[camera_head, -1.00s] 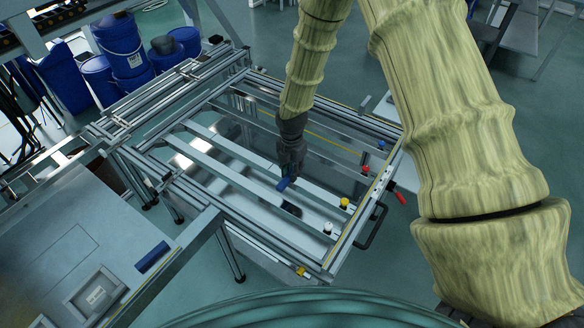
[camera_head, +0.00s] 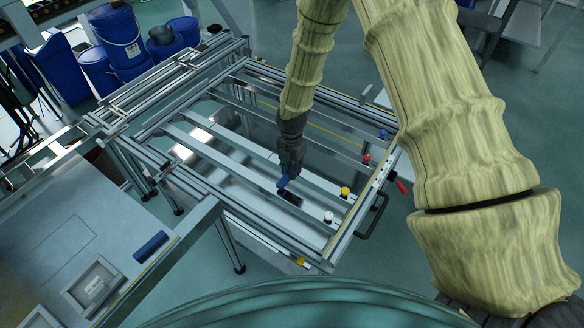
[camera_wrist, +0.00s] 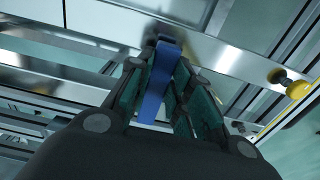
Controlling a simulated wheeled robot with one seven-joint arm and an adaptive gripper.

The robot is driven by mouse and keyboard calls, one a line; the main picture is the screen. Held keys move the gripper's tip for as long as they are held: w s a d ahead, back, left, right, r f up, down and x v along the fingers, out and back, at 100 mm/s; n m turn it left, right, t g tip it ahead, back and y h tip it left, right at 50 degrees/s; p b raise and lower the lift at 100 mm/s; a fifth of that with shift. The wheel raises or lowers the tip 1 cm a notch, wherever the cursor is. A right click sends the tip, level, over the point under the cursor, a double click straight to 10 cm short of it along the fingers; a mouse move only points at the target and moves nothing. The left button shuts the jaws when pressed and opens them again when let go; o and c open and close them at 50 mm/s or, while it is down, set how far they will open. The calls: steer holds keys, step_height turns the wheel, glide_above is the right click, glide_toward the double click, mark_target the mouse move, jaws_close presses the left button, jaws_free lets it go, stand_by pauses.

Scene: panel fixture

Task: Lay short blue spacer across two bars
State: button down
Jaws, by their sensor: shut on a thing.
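A short blue spacer (camera_wrist: 158,85) is between the fingers of my gripper (camera_wrist: 160,70), pointing lengthwise away from the wrist. In the head view my gripper (camera_head: 288,172) is shut on the blue spacer (camera_head: 284,182) over the panel frame. Two long flat metal bars run diagonally under it, one bar (camera_head: 222,158) on the left and another bar (camera_head: 314,188) on the right. A dark patch (camera_head: 290,198) shows just below the spacer. I cannot tell whether the spacer touches a bar.
Knobs line the frame's right side: white (camera_head: 328,217), yellow (camera_head: 345,191), red (camera_head: 366,158) and blue (camera_head: 383,134). A longer blue block (camera_head: 150,246) lies on the grey table (camera_head: 60,215) at left, near a grey tray (camera_head: 95,290). Blue buckets (camera_head: 120,40) stand behind.

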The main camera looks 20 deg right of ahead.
steer(key=shift+f, duration=0.6)
stand_by(0.3)
steer(key=c, duration=1.2)
jaws_free()
steer(key=shift+r, duration=0.1)
